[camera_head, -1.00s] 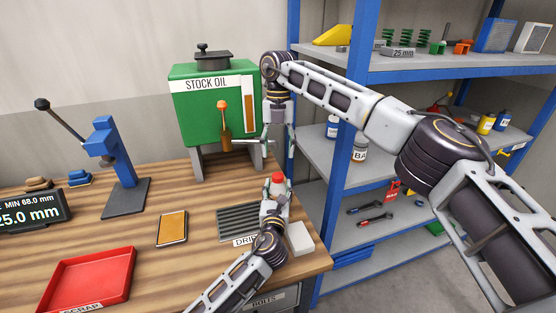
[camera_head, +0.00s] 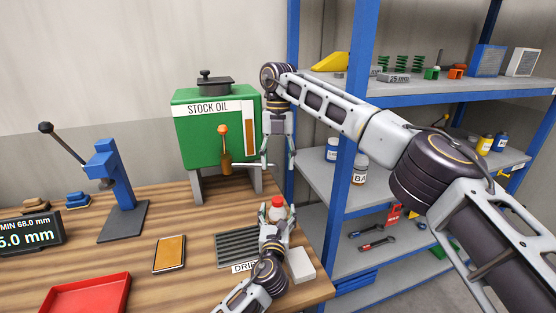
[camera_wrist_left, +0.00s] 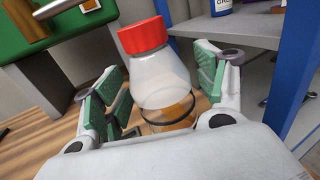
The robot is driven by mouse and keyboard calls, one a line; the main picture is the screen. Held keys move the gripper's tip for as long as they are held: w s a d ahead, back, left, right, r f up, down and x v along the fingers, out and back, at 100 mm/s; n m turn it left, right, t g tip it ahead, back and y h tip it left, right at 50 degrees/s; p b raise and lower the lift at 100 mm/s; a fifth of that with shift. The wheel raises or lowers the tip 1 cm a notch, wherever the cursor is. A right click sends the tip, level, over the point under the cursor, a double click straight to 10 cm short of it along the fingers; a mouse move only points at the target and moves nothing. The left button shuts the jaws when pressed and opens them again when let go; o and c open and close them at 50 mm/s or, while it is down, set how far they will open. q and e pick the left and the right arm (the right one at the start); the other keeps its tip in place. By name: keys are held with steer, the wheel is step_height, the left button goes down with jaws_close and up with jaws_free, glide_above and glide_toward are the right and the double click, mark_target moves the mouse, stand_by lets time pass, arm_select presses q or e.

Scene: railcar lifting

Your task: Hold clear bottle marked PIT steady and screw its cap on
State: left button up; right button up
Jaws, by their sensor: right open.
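The clear bottle (camera_wrist_left: 160,80) stands at the right end of the bench, with the red cap (camera_head: 277,202) on its neck. In the left wrist view the cap (camera_wrist_left: 143,35) sits on top; I cannot tell how tightly it is screwed. No PIT marking is readable. A little amber shows low at the bottle, behind a dark band. My left gripper (camera_head: 278,215) is open around the bottle, a pad on each side, with a gap at the left pad. My right gripper (camera_head: 279,166) is open and empty, pointing down above the cap.
The green stock oil tank (camera_head: 217,130) with its tap stands behind left. A drip grate (camera_head: 237,246) lies left of the bottle and a pale block (camera_head: 301,265) at its right. The blue shelf rack (camera_head: 350,180) is close on the right. A red tray (camera_head: 85,296) lies front left.

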arm_select(q)
steer(key=shift+s, duration=0.15)
steer(key=shift+s+a, duration=0.15)
steer(key=shift+s, duration=1.8)
steer(key=shift+s+a, duration=0.2)
steer(key=shift+s, duration=1.75)
steer(key=shift+s+a, duration=0.15)
steer(key=shift+s, duration=1.8)
steer(key=shift+r, duration=0.15)
step_height(320, 180, up, 9)
steer(key=p, duration=0.9)
steer(key=shift+r+p, duration=0.5)
steer(key=shift+p, duration=0.1)
